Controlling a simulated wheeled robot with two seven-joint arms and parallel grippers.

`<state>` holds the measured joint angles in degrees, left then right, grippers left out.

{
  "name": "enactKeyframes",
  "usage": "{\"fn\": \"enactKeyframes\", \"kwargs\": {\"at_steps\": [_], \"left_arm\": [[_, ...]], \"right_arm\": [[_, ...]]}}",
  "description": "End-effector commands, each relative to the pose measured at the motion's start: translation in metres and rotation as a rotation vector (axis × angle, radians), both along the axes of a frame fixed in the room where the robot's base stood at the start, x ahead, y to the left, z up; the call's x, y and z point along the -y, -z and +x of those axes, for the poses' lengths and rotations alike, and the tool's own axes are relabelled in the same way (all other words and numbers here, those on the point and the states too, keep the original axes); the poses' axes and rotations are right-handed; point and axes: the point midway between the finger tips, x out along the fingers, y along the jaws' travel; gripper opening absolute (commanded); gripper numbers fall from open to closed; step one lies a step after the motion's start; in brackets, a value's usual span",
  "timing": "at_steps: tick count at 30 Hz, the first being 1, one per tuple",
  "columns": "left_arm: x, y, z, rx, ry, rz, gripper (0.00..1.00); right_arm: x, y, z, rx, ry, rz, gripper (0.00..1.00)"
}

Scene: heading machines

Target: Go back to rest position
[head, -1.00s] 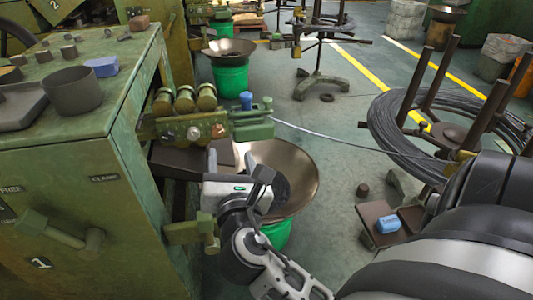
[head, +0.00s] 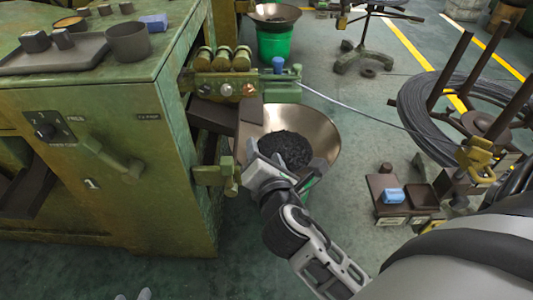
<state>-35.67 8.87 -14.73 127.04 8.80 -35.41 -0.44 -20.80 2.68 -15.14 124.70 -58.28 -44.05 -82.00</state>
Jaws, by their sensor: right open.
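My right gripper (head: 287,163) is open in front of the green heading machine (head: 150,200), at the near rim of the wide bowl (head: 325,140) of dark small parts. Its two fingers are spread and I see nothing between them. Two small pale tips at the bottom edge look like my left gripper (head: 133,296). The rest of it is out of frame, so its jaw state is unclear.
A tray (head: 30,62), a dark cup (head: 128,41) and a blue block (head: 154,22) are on the machine top. A wire coil stand (head: 440,100) is at right. Dark boxes with a blue item (head: 391,196) stand on the floor. Floor between is clear.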

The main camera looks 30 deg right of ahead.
Motion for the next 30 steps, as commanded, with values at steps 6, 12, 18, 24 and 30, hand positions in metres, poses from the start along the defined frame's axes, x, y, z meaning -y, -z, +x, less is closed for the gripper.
{"fn": "enactKeyframes", "kwargs": {"at_steps": [6, 12, 18, 24, 30], "left_arm": [[0.0, 0.0, 0.0, 0.0, 0.0, 0.0, 0.36], [-0.002, 0.001, -0.001, 0.001, -0.005, 0.003, 0.36], [-0.01, 0.006, -0.004, 0.013, -0.03, 0.025, 0.36], [-0.02, 0.012, -0.007, 0.028, -0.054, 0.048, 0.36], [-0.024, 0.015, -0.009, 0.037, -0.064, 0.059, 0.36]], "right_arm": [[0.0, 0.0, 0.0, 0.0, 0.0, -0.002, 0.53], [-0.006, 0.013, -0.005, 0.0, -0.009, 0.135, 0.53], [-0.041, 0.07, -0.038, -0.024, 0.052, 0.911, 0.53], [-0.074, 0.106, -0.083, -0.067, 0.346, 1.751, 0.53], [-0.088, 0.115, -0.106, -0.077, 0.589, 2.164, 0.53]]}}
